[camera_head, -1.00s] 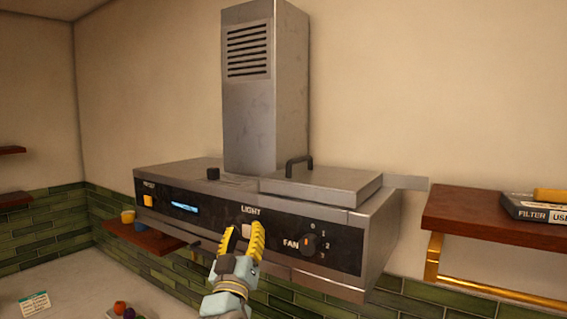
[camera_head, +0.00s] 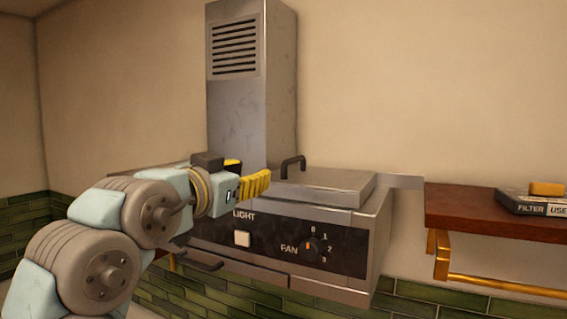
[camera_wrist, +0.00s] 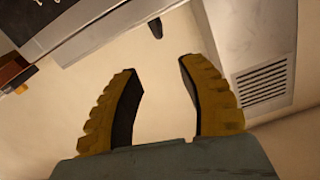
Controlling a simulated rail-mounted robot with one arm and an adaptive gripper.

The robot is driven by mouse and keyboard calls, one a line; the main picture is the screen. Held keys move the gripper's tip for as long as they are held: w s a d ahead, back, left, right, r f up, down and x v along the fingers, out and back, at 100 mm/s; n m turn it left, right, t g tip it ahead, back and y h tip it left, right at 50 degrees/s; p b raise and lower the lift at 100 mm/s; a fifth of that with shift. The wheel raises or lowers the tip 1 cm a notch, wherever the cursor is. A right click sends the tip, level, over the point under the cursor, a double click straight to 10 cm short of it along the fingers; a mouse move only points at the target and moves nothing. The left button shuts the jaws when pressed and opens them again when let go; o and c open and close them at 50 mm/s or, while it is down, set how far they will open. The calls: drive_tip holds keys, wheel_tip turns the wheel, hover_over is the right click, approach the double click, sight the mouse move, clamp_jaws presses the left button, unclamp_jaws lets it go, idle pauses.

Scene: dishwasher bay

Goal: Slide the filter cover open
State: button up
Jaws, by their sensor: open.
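The filter cover (camera_head: 330,187) is a flat grey metal plate on the top right of the range hood. Its black arched handle (camera_head: 293,165) stands at the plate's left end. My gripper (camera_head: 250,174) is open and empty, level with the hood top and to the left of the handle in the head view. In the wrist view, my gripper (camera_wrist: 158,70) shows two spread yellow fingers with nothing between them. A dark piece that looks like the handle (camera_wrist: 155,27) lies beyond the fingertips, apart from them. My arm hides the hood's left part in the head view.
The chimney (camera_head: 250,90) rises behind my gripper; its vent (camera_wrist: 262,82) shows in the wrist view. The front panel has a light button (camera_head: 242,239) and fan knob (camera_head: 311,246). A metal strip (camera_head: 407,181) extends right of the cover toward a wooden shelf (camera_head: 460,207).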

sight(288, 162)
drive_tip(key=p+x, duration=0.5)
drive_tip(key=x, duration=1.2)
drive_tip(key=shift+w+d, duration=0.1)
drive_tip(key=shift+d, duration=0.1)
clamp_jaws()
